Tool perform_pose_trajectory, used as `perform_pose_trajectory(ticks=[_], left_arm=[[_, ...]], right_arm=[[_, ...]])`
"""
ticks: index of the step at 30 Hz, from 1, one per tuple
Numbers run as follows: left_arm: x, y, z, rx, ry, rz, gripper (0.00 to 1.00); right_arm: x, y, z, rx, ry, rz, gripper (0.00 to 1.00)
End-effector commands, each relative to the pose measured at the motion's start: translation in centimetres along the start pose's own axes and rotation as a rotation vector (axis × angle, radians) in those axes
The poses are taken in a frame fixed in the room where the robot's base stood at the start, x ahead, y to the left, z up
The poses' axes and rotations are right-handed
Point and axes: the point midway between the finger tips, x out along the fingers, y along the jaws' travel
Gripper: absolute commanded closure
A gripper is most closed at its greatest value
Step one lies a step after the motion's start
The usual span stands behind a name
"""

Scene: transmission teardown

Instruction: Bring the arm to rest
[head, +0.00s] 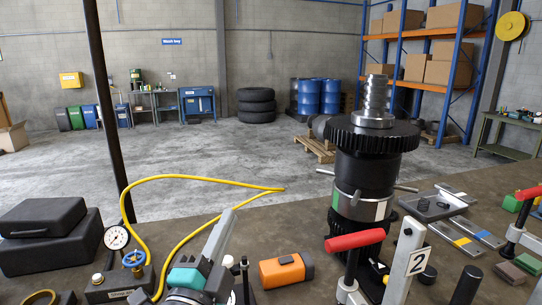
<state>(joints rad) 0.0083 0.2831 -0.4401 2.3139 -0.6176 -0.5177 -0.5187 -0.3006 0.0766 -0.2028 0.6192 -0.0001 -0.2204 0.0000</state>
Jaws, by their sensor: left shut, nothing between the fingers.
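My left gripper (227,222) shows at the bottom centre, with a teal and dark body and pale grey fingers pointing up and away. Its fingers are shut and hold nothing. It is over the near part of the workbench (270,218), left of the orange and black block (286,270) and apart from the transmission. The transmission (367,165) stands upright on the right, a dark body with a large black gear and a stepped silver shaft on top. My right gripper is not in view.
A red-handled clamp (355,240) and a post marked 2 (405,262) stand before the transmission. A pressure gauge (117,237) with a yellow hose (200,178) and black cases (45,232) are at left. A grey tray (438,203) lies right. The bench's back centre is fairly clear.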

Motion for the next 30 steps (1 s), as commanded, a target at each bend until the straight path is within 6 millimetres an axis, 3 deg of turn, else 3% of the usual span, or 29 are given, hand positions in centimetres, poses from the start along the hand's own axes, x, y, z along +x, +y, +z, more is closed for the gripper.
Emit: perform_pose_trajectory(ticks=[1, 3, 5, 9, 15, 21, 30], left_arm=[[-1.3, 2.3, 2.4, -0.112, -0.106, 0.088, 1.0], [-3.5, 5.5, 5.4, -0.26, -0.253, 0.203, 1.0], [-5.9, 8.2, 7.5, -0.381, -0.383, 0.3, 1.0], [-13.1, 14.1, 10.7, -0.629, -0.685, 0.51, 1.0], [-23.1, 18.9, 11.5, -0.864, -1.042, 0.732, 1.0], [-32.0, 20.8, 10.2, -1.008, -1.348, 0.906, 1.0], [-33.1, 30.4, 13.2, -0.99, -1.362, 0.929, 1.0]], right_arm=[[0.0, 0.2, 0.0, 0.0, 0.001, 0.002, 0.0], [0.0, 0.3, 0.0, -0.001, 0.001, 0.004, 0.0], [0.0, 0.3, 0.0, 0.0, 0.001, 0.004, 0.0], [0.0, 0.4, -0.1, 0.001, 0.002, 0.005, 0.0], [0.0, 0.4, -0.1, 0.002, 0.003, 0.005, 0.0], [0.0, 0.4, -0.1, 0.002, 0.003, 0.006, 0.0], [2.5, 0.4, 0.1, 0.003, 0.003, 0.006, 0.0]])
